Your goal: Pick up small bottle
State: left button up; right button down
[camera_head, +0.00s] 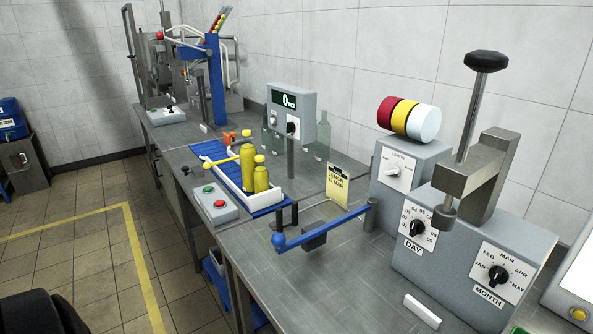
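A small yellow bottle (261,180) stands upright on the blue conveyor, near its closer end. A taller yellow bottle (247,168) stands just left of it and slightly behind. Another yellow cap (259,159) shows behind the small bottle; most of what is under it is hidden. Neither of my grippers is in view, so their state does not show.
A button box (215,204) stands left of the blue conveyor (268,209). A blue lever with a ball end (279,240) crosses the nearer bench. A display post (291,113) stands behind the bottles. The date-stamping machine (463,235) fills the right. Grey bench top (285,290) is clear in front.

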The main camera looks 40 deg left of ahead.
aim_at(261, 173)
jog(key=j+z, duration=0.25)
jog(key=j, duration=0.8)
jog(key=j+z, duration=0.25)
jog(key=j, duration=0.85)
